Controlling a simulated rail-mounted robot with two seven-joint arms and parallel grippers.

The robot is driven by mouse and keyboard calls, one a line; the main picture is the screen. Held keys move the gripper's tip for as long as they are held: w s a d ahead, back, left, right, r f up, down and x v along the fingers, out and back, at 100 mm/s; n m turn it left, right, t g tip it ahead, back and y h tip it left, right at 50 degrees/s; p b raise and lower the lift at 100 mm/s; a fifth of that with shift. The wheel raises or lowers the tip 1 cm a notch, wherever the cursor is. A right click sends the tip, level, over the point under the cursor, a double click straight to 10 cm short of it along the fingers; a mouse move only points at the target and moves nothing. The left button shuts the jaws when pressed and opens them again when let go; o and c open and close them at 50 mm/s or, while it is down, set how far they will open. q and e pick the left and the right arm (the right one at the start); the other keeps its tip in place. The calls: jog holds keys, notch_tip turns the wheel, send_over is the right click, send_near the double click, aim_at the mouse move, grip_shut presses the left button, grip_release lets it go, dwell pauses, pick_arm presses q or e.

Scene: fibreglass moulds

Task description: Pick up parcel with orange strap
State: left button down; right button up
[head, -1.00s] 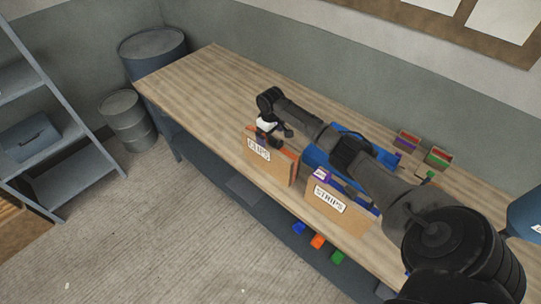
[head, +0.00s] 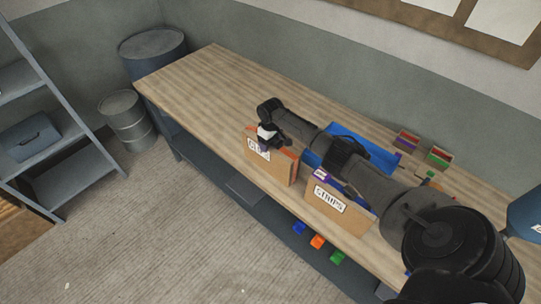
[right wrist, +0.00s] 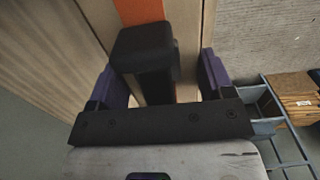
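The parcel with the orange strap (head: 286,166) is a tan box with a white label, standing at the front edge of the workbench. My right gripper (head: 264,148) is over its left end and hides part of the label and top. In the right wrist view the orange strap (right wrist: 140,10) runs up to a black block (right wrist: 145,48), which looks like the parcel's handle. The block lies between the purple fingers of my right gripper (right wrist: 158,82), with gaps on both sides. The gripper is open. My left gripper is not in view.
A second tan box labelled STRIPS (head: 340,208), with a purple strap, stands close on the right. A blue tray (head: 375,150) lies behind, partly under my right arm. Small coloured bins (head: 438,157) stand farther right. The workbench (head: 205,85) is clear on the left.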

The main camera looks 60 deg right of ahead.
jog(key=c, duration=1)
jog(key=shift+c, duration=0.8)
jog(key=shift+r, duration=0.15)
